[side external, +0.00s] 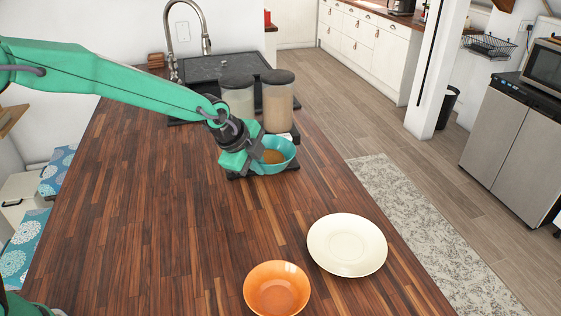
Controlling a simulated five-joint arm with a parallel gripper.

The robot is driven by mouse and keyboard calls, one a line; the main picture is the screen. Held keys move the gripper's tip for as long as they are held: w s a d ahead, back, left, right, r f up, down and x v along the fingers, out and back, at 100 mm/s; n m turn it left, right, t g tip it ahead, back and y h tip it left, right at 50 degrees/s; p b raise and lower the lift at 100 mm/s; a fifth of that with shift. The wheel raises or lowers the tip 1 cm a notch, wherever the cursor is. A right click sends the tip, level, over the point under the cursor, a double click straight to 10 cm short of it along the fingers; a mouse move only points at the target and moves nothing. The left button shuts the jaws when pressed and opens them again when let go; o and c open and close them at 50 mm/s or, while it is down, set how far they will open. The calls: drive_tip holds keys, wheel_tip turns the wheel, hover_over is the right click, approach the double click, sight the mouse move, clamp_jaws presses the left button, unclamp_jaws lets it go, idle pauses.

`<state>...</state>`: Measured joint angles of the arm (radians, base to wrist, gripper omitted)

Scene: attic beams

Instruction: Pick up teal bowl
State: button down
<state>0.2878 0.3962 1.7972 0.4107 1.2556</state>
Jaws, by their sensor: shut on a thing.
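The teal bowl (287,147) is near the far right part of the wooden counter, in front of two lidded jars. Something orange-brown shows inside it. My gripper (258,160) is at the bowl's left side, shut on its rim. The gripper partly hides the left side of the bowl. I cannot tell whether the bowl rests on the dark thing below it or is just above it.
Two jars with dark lids (277,100) stand close behind the bowl, before the dark sink (208,68) and its faucet (190,35). A cream plate (347,245) and an orange bowl (276,290) sit nearer. The counter's left and middle (150,220) are clear.

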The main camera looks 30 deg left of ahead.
drive_tip(key=shift+r, duration=1.2)
